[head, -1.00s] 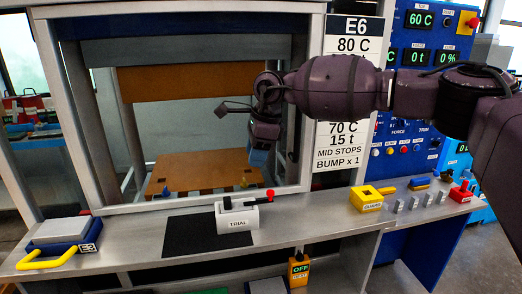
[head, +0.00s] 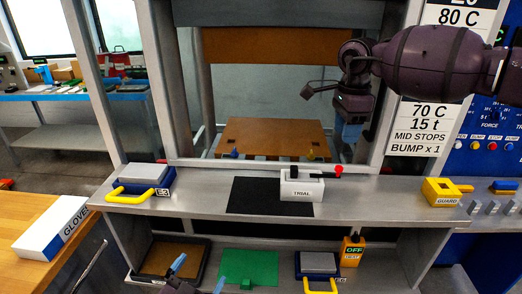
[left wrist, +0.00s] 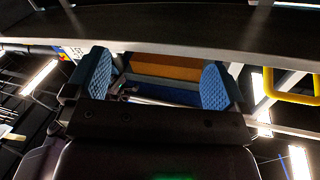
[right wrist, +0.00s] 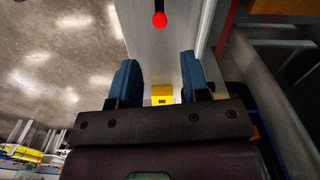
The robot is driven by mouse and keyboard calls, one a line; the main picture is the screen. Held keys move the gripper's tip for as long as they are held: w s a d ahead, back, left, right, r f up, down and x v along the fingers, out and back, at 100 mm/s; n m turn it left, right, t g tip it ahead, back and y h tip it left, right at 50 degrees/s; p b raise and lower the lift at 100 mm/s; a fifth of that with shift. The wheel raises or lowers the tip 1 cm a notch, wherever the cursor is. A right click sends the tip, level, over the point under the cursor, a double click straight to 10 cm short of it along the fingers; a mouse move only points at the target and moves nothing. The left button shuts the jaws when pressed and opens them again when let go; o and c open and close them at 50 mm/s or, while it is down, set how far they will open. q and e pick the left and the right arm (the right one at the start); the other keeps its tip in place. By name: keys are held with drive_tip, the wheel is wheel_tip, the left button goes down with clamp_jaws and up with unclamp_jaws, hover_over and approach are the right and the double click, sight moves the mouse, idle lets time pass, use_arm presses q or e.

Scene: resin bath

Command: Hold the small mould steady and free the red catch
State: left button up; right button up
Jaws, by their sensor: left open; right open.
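The small white mould (head: 302,192), labelled TRIAL, stands on the grey ledge beside a black mat. Its dark bar runs to the right and ends in a red catch knob (head: 338,170). The knob also shows in the right wrist view (right wrist: 159,19), beyond the fingertips. My right gripper (head: 351,130) is open and empty, above and behind the knob, apart from it. Its blue fingers show spread in the right wrist view (right wrist: 160,78). My left gripper (head: 199,275) is low at the bottom of the head view, in front of the lower shelf. It is open and empty in the left wrist view (left wrist: 158,80).
A black mat (head: 250,196) lies left of the mould. A blue block with a yellow handle (head: 138,192) sits at the ledge's left end. A yellow GUARD piece (head: 438,192) is to the right. The ledge edge overhangs a shelf with a green mat (head: 248,264).

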use_arm(q)
drive_tip(key=w+d+r+m+g+h, duration=0.2)
drive_tip(key=d+r+m+g+h, duration=0.25)
drive_tip(key=r+m+h, duration=0.4)
drive_tip(key=w+d+r+m+g+h, duration=0.3)
drive_tip(key=d+r+m+h, duration=0.3)
drive_tip(key=r+m, duration=0.45)
drive_tip(key=w+d+r+m+g+h, duration=0.2)
drive_tip(key=d+r+m+g+h, duration=0.4)
drive_tip(key=m, duration=0.5)
drive_tip(key=w+d+f+m+g+y, duration=0.3)
drive_tip(key=w+m+g, duration=0.2)
drive_tip(key=m, duration=0.6)
drive_tip(key=w+a+f+m+t+y, duration=0.1)
drive_tip(key=w+a+f+m+y, duration=0.1)
drive_tip(key=w+a+m+y, duration=0.55)
drive_tip(key=n+h, duration=0.2)
drive_tip(key=h, duration=0.1)
approach(289, 176)
drive_tip(key=shift+d+m, duration=0.25)
drive_tip(key=shift+d, duration=1)
drive_tip(key=d, duration=0.5)
drive_tip(key=shift+d+f, duration=0.15)
drive_tip(key=shift+d, duration=1.1)
